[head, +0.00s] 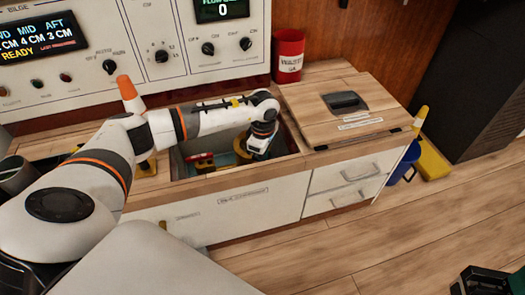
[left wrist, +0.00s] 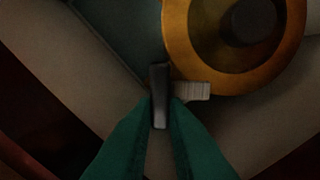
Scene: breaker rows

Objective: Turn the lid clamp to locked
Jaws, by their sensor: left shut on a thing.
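My left gripper (head: 243,150) reaches down into an open compartment of the counter in the head view. In the left wrist view its green fingers (left wrist: 160,108) are shut on a dark grey upright lever (left wrist: 159,76), which looks like the clamp's handle. The lever stands beside a round brass fitting (left wrist: 180,50) with a dark round knob or hub in it. A small pale tag (left wrist: 193,90) lies just right of the lever; its marking is unreadable. The arm hides much of the compartment in the head view. A dark and green part at the lower right looks like my right gripper (head: 487,281); its fingers are unclear.
The compartment's wooden rim (head: 235,180) surrounds the gripper closely. A wooden lid with a black handle (head: 345,102) lies on the counter to the right. A red waste bin (head: 288,55) stands behind.

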